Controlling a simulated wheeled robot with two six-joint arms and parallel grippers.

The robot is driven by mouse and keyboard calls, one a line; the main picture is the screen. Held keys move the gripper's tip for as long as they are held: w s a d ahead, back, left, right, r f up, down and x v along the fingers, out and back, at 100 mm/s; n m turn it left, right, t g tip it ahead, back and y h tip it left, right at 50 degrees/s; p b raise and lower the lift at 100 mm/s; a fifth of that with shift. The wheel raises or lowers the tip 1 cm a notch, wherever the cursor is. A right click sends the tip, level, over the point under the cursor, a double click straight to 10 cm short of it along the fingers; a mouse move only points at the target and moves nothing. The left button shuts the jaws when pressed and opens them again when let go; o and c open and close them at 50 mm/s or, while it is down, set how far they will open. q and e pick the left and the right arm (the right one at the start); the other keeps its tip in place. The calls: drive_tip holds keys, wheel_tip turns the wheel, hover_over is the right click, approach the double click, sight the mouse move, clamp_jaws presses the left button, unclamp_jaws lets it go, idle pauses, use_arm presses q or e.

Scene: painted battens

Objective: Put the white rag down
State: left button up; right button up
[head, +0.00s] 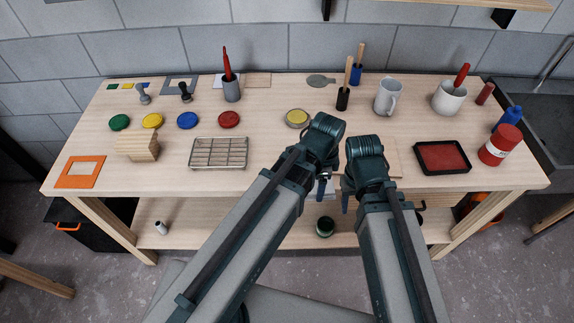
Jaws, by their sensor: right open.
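I cannot make out the white rag for certain. A small pale patch shows between my two grippers at the table's front edge, too hidden to name. My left gripper (323,184) points down at the front edge of the table, mostly hidden behind its own arm, and I cannot see whether it holds anything. My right gripper (347,196) is open beside it, just to the right, its fingers partly hidden by its wrist. The wooden table (275,155) lies beyond both.
A wire rack (218,153) and wooden block (136,146) stand left. A red paint tray (442,157), red can (500,146) and white mug (388,97) stand right. Paint lids and a grey brush pot (231,89) sit behind. The front middle-left is clear.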

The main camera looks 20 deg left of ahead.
use_arm(q)
drive_tip(key=w+a, duration=0.3)
drive_tip(key=w+a+f+b, duration=0.1)
drive_tip(key=w+a, duration=0.2)
drive_tip(key=a, duration=0.1)
drive_tip(key=w+a, duration=0.3)
drive_tip(key=a, duration=0.1)
drive_tip(key=shift+w+a+f, duration=0.2)
drive_tip(key=shift+w+a, duration=0.05)
wheel_tip(320, 180, down, 4)
drive_tip(key=b, duration=0.3)
drive_tip(key=shift+w+a+r+b, duration=0.15)
drive_tip(key=shift+r+b, duration=0.1)
drive_tip(key=shift+b, duration=0.15)
drive_tip(key=shift+f, duration=0.25)
drive_tip(key=o, duration=1)
drive_tip(key=shift+r, duration=0.1)
